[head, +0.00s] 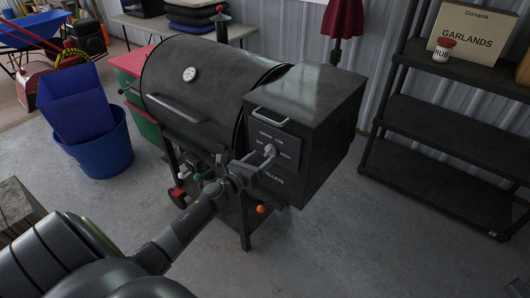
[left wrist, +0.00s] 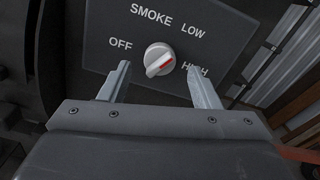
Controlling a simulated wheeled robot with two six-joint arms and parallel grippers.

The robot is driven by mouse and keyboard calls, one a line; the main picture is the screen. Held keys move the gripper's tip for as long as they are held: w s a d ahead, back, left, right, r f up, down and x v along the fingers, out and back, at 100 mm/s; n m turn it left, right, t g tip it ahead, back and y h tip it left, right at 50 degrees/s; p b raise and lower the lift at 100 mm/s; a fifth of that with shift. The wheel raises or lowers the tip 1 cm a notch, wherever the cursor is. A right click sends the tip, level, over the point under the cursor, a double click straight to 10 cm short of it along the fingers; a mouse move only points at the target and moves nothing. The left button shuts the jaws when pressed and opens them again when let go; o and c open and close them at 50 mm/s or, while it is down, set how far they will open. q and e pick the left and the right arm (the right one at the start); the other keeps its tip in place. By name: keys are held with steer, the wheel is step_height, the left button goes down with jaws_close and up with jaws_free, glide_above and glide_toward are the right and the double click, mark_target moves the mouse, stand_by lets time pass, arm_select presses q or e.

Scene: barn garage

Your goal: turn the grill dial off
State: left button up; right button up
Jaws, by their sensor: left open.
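The grill dial (head: 269,150) is a white round knob on a dark panel on the front of the grill's pellet box. In the left wrist view the dial (left wrist: 158,56) has a red mark on its right side, facing roughly towards HIGH. OFF is printed to its left, SMOKE and LOW above it. My left gripper (head: 258,165) is at the panel, open. In the left wrist view its two fingers (left wrist: 157,68) stand apart, one on each lower side of the dial, with visible gaps. My right gripper is not in view.
The black grill barrel (head: 205,95) adjoins the pellet box (head: 315,95). A metal handle (head: 270,117) sits above the dial. An orange knob (head: 261,209) shows below. Blue bins (head: 100,150) stand left, a dark shelf (head: 440,125) right. Floor between shelf and grill is clear.

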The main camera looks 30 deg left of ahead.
arm_select(q)
steer(key=shift+w+d, duration=0.1)
steer(key=shift+w, duration=1.15)
steer(key=shift+c, duration=0.4)
steer(key=c, duration=0.9)
